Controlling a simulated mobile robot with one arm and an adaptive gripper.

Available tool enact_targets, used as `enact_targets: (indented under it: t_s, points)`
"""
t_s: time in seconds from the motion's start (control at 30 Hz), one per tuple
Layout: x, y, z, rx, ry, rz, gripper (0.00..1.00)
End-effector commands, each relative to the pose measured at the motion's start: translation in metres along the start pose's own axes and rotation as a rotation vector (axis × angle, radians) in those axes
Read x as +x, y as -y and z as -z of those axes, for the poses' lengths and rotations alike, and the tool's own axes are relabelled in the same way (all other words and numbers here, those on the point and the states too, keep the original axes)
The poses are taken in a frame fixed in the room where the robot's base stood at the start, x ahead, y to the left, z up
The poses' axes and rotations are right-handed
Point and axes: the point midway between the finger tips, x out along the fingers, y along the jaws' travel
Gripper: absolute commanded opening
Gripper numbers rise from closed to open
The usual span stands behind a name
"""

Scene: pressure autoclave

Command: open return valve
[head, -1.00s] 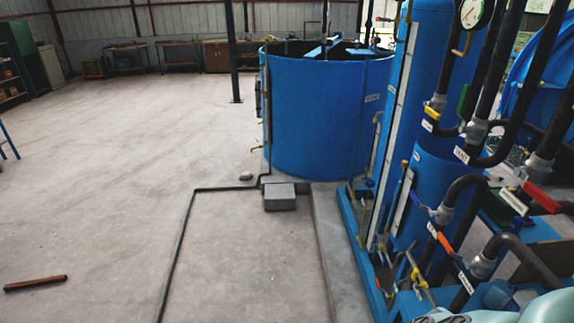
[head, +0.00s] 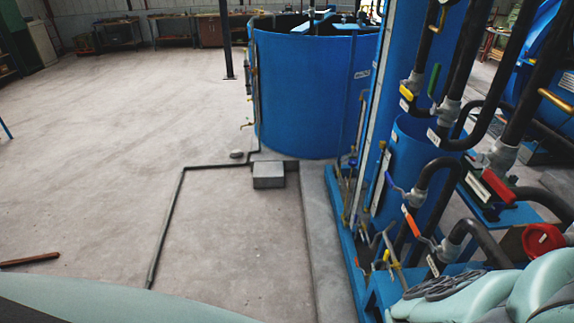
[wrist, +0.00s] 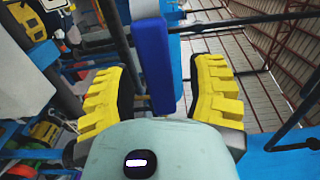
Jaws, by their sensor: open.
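Several lever valves with coloured handles sit on the dark pipes at the right of the head view: a yellow handle (head: 407,93), a green handle (head: 434,79), a red handle (head: 499,187), a blue handle (head: 391,182) and an orange handle (head: 410,221). Their small white labels are too small to read, so I cannot tell which is the return valve. In the wrist view my gripper (wrist: 158,90) is open, its yellow ridged fingers apart. A dark blue bar (wrist: 152,65) shows between them; I cannot tell whether it is a valve handle or whether they touch.
A large blue tank (head: 305,90) stands behind a tall blue column (head: 402,45). A grey block (head: 268,176) and a thin dark pipe (head: 166,225) lie on the floor. A red round wheel (head: 543,240) is at far right. The concrete floor at left is mostly clear.

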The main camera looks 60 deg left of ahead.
Motion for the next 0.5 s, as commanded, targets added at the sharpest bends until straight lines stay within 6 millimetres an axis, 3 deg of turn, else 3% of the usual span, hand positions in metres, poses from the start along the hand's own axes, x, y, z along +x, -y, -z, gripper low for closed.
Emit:
enact_targets:
  t_s: [0.07, 0.5]
  points:
    - [0.0004, 0.0000, -0.0010, 0.000, 0.003, 0.000, 0.57]
    - [0.0006, 0.0000, -0.0013, 0.001, 0.004, 0.000, 0.11]
